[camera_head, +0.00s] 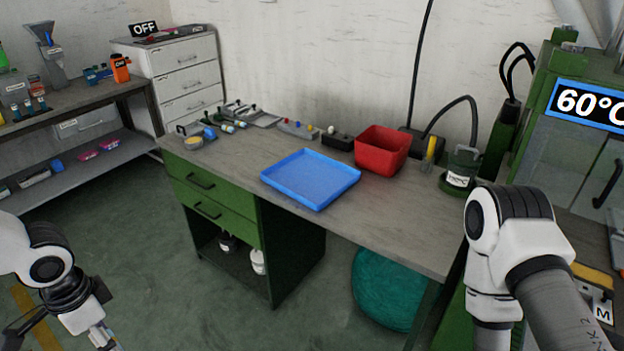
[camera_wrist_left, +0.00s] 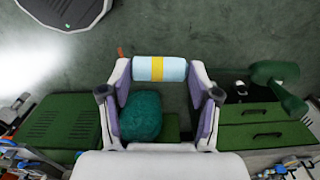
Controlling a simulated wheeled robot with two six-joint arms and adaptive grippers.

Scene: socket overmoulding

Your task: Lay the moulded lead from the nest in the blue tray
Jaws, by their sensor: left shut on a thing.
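The blue tray (camera_head: 311,179) lies empty on the workbench in the head view. In the left wrist view my left gripper (camera_wrist_left: 160,72) is shut on a pale blue, rounded piece with a yellow band, which looks like the moulded lead (camera_wrist_left: 143,68). It lies crosswise between the fingertips, with a small orange bit beyond the left finger. The floor shows beneath it. In the head view my left arm is at the bottom left, well away from the tray, and its gripper is mostly cut off. My right gripper is out of view. I cannot make out the nest.
A red bin (camera_head: 382,151) stands right behind the tray, beside a black box (camera_head: 340,141). A labelled green pot (camera_head: 460,172) is at the bench's right end. Small tools line the back left. The bench front (camera_head: 400,232) is clear. A teal pouf (camera_head: 388,287) sits below.

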